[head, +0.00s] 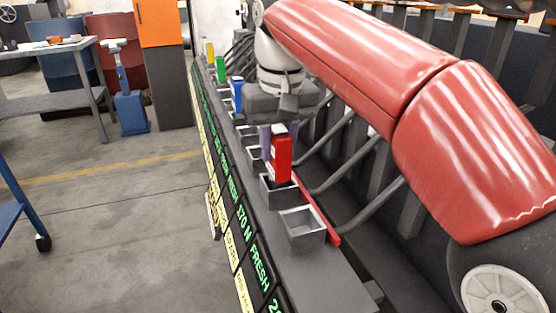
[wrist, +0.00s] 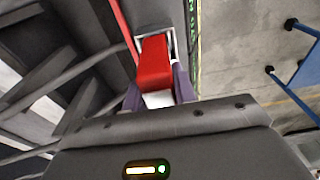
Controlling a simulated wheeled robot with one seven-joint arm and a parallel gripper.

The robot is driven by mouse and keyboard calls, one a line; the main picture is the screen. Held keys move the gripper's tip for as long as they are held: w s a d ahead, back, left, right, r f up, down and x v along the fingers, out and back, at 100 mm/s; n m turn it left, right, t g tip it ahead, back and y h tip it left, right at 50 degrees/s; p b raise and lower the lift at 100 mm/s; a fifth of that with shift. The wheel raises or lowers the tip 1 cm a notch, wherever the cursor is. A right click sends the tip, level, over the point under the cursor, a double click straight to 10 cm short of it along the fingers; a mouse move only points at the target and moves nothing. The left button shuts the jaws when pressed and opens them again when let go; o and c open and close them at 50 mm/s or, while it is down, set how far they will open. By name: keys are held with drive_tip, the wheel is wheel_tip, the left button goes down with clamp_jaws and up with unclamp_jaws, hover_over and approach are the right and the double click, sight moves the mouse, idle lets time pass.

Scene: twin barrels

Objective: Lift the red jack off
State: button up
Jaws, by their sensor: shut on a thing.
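The red jack (head: 281,160) is an upright red block over a square grey socket (head: 279,203) in the row on the dark ledge. Its lower end is at the socket's rim; I cannot tell how much of it is still inside. My gripper (head: 277,142) comes from above and is shut on the jack, with a purple finger at its left side. In the wrist view the red jack (wrist: 154,62) lies between the two purple fingers of my gripper (wrist: 158,94), with the socket's pale rim (wrist: 144,31) beyond it.
An empty grey socket (head: 302,225) stands nearer on the ledge. Yellow (head: 210,50), green (head: 221,68) and blue (head: 237,88) jacks stand farther back along the row. A red strip (head: 318,220) and slanted grey bars (head: 345,165) lie to the right. Open floor (head: 120,220) is to the left.

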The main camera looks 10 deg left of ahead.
drive_tip(key=shift+r+p, duration=0.7)
drive_tip(key=shift+p, duration=0.15)
clamp_jaws()
